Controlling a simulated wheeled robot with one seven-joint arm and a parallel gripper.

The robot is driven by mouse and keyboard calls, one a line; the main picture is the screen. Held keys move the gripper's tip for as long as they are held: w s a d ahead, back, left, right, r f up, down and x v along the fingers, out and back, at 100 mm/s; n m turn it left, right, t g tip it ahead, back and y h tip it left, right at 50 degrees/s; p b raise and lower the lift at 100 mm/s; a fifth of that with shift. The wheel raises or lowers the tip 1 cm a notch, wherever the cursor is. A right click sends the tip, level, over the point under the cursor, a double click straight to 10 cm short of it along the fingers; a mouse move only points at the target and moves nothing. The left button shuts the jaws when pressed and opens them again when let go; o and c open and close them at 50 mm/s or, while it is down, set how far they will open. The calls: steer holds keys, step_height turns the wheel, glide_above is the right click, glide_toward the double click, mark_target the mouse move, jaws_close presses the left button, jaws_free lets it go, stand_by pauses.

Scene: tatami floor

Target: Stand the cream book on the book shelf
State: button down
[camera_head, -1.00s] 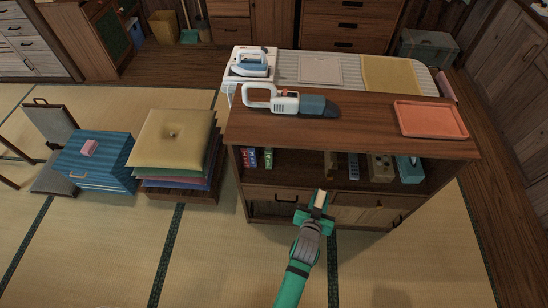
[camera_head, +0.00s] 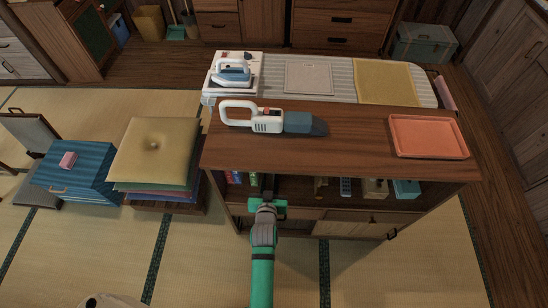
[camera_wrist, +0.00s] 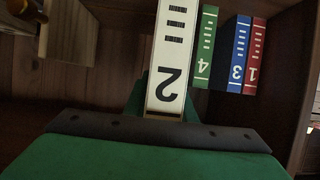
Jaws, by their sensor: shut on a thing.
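My gripper (camera_head: 267,205) reaches into the left part of the cabinet's open shelf (camera_head: 300,188). In the wrist view its green fingers (camera_wrist: 160,112) are shut on the cream book (camera_wrist: 170,60), whose spine shows a black 2. The cream book stands out beside the green book (camera_wrist: 205,48), with a narrow gap and a slight lean. The blue book (camera_wrist: 238,55) and red book (camera_wrist: 254,58) stand beyond the green one, against the shelf's side wall. I cannot tell whether the cream book touches the shelf board. In the head view the gripper hides it.
A wooden block-like object (camera_wrist: 70,35) stands on the other side of the cream book, with free room between. Further right on the shelf are a tan box (camera_head: 375,188) and a teal box (camera_head: 407,188). A handheld vacuum (camera_head: 270,120) and orange tray (camera_head: 428,136) lie on top.

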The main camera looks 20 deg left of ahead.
steer(key=r+x, duration=0.1)
steer(key=x, duration=1.2)
steer(key=shift+w+a+r, duration=0.2)
steer(key=shift+w+a, duration=0.1)
steer(key=shift+w, duration=0.25)
steer(key=shift+s+a, duration=0.15)
steer(key=shift+a, duration=0.05)
steer(key=c, duration=1.5)
jaws_free()
steer(key=shift+d+f, duration=0.15)
steer(key=shift+d, duration=0.15)
